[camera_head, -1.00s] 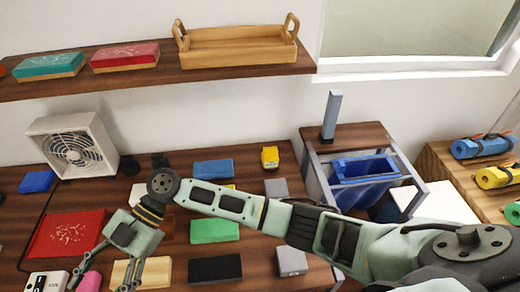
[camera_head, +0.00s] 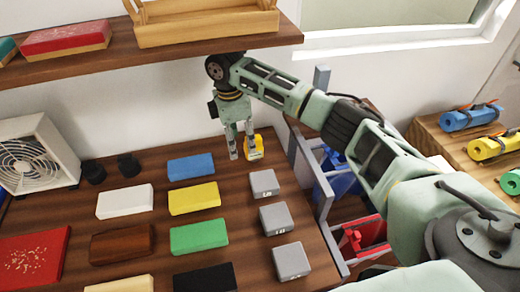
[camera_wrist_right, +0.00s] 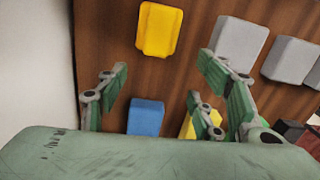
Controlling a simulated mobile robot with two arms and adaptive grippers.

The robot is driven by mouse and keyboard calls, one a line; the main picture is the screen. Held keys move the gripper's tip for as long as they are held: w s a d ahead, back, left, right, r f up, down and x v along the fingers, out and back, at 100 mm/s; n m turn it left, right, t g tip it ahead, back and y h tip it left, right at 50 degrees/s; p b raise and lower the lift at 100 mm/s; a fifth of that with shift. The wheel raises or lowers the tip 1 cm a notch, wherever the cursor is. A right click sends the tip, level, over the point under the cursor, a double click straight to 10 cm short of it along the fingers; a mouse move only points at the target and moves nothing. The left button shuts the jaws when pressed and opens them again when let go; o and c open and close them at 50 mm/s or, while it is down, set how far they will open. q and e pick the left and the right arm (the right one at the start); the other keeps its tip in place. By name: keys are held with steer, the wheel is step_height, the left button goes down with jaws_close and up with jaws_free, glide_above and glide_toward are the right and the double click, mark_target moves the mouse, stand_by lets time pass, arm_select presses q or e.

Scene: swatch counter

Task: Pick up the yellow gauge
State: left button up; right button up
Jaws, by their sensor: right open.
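The yellow gauge (camera_head: 254,147) is a small yellow block on the dark wooden counter, near its back right. In the right wrist view it lies whole at the top (camera_wrist_right: 159,28), ahead of the fingers. My right gripper (camera_head: 243,152) is open and points down just left of the gauge in the head view, its fingers overlapping part of it. In the right wrist view the fingers (camera_wrist_right: 160,85) are spread with nothing between their tips. Whether a finger touches the gauge I cannot tell. My left gripper is not in view.
A blue block (camera_head: 191,167), a yellow block (camera_head: 194,198) and a green block (camera_head: 199,237) lie in front. Several grey blocks (camera_head: 264,184) stand to the right. The wooden shelf (camera_head: 190,53) hangs close above my right wrist. A fan (camera_head: 36,156) stands left.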

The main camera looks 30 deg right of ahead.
steer(key=d, duration=0.1)
steer(key=d+m, duration=0.1)
steer(key=d, duration=0.1)
steer(key=shift+w+d+r+h, duration=0.15)
steer(key=shift+d+r+h, duration=0.1)
steer(key=shift+h, duration=0.15)
steer(key=f, duration=0.2)
steer(key=d+f+p, duration=0.1)
steer(key=f, duration=0.1)
steer(key=d+f+p, duration=0.1)
steer(key=f, duration=0.1)
steer(key=shift+s, duration=0.4)
steer(key=shift+f, duration=0.5)
steer(key=shift+c, duration=0.9)
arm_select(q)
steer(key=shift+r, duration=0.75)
arm_select(e)
steer(key=c, duration=1.2)
